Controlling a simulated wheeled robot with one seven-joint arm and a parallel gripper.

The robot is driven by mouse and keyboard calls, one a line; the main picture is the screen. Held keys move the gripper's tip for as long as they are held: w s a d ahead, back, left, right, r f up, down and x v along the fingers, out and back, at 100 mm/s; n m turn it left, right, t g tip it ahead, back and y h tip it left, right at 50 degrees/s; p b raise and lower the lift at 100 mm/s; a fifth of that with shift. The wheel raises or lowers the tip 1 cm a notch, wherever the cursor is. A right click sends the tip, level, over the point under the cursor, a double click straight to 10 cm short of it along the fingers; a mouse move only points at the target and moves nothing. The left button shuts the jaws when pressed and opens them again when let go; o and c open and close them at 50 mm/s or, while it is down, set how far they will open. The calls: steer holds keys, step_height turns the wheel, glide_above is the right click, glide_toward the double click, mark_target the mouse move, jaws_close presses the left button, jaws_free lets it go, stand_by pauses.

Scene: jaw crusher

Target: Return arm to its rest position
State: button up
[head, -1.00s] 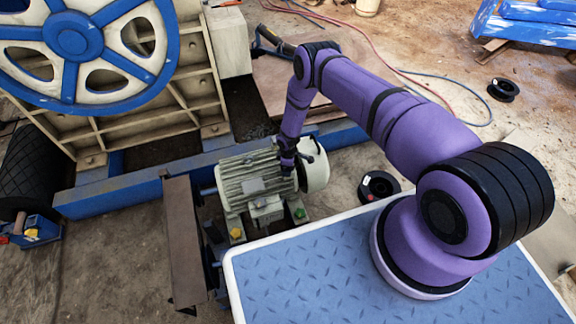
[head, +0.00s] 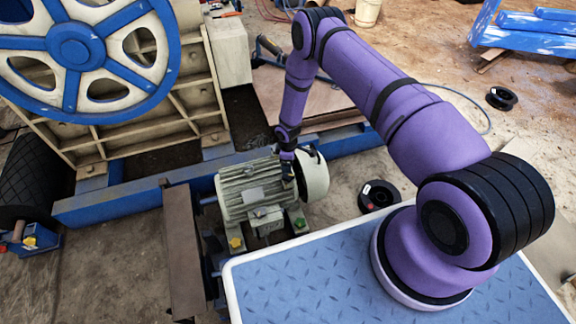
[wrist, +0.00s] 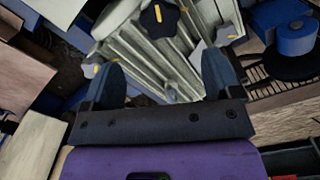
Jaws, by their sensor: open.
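My purple arm (head: 410,110) reaches out from the blue checkered deck, bent at a raised elbow, with its forearm hanging down. My gripper (head: 288,172) is over the right end of the pale ribbed motor (head: 252,188), close to its round end cover (head: 314,177). In the wrist view my gripper (wrist: 163,80) is open, its two dark fingers apart with nothing visible held between them. The motor's ribs (wrist: 150,60) lie beyond the fingers, with a black star knob (wrist: 160,19) bearing a yellow mark. Whether the fingertips touch the motor cannot be told.
The blue-spoked flywheel (head: 75,50) and crusher frame stand at the left. A blue beam (head: 110,203) runs behind the motor, and a brown plate (head: 183,245) stands to its left. A black spool (head: 378,195) lies right of the motor.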

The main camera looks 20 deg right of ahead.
steer(key=shift+r, duration=0.25)
stand_by(0.4)
steer(key=w+d+r+m, duration=0.1)
steer(key=w+r, duration=0.2)
steer(key=r, duration=0.4)
steer(key=w+r, duration=0.2)
steer(key=r, duration=0.5)
steer(key=s+d+r+m+t+h, duration=0.1)
steer(key=s+d+r+m, duration=0.1)
steer(key=r, duration=1.6)
steer(key=s+d+r+m+t, duration=0.1)
steer(key=s+d+r+m, duration=0.15)
steer(key=r, duration=1.55)
steer(key=s+d+r+m+t, duration=0.15)
steer(key=s+r+m, duration=0.25)
steer(key=s+r, duration=1.25)
steer(key=s+r+m+t, duration=0.1)
steer(key=s+r, duration=0.2)
steer(key=s, duration=0.7)
steer(key=s+r+m+y, duration=0.1)
steer(key=s+r+m, duration=0.1)
steer(key=s, duration=0.9)
steer(key=shift+r+t, duration=0.35)
steer(key=shift+r, duration=0.45)
